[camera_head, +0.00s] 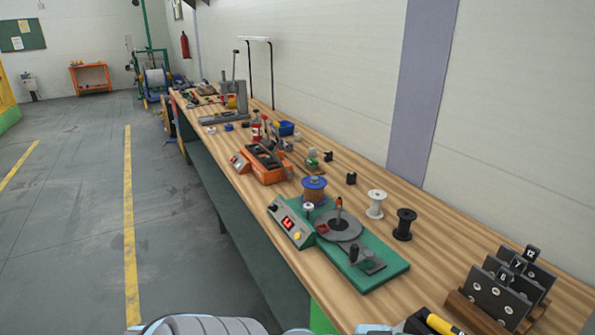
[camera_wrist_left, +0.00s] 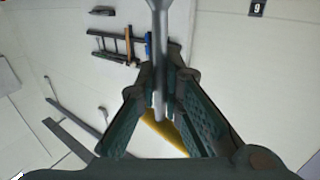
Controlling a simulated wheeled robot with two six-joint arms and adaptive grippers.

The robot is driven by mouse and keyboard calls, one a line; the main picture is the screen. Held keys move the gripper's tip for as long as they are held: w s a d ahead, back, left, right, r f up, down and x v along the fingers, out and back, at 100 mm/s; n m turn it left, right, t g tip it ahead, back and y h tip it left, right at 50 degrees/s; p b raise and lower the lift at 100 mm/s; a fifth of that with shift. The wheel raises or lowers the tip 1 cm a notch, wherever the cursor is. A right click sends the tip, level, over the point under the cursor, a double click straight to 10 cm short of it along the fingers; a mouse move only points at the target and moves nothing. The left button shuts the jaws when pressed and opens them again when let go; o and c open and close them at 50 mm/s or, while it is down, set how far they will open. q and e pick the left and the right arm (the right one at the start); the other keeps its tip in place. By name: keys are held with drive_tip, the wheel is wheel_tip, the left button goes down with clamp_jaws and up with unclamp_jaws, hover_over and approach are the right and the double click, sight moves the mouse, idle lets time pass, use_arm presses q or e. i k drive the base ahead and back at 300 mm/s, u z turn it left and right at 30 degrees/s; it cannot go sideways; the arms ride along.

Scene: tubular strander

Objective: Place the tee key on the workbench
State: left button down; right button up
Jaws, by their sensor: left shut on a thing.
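In the left wrist view my left gripper (camera_wrist_left: 165,75) is shut on the tee key (camera_wrist_left: 158,25), a slim grey metal rod. The rod runs from the top edge down between the two dark green fingers. The key's crossbar cannot be made out. In the head view the workbench (camera_head: 345,165) is a long wooden-topped bench along the wall, running away from the lower right. No tee key can be made out on it in that view. My right gripper does not show.
On the bench stand a green winding device (camera_head: 375,265), a white spool (camera_head: 376,204), a black spool (camera_head: 404,224), an orange device (camera_head: 262,164) and a numbered block rack (camera_head: 505,290). Bare wood shows along the wall side. The floor (camera_head: 70,220) left of the bench is open.

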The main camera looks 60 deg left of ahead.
sight(218, 143)
drive_tip(key=u, duration=3.15)
drive_tip(key=i, duration=3.85)
drive_tip(key=z, duration=2.45)
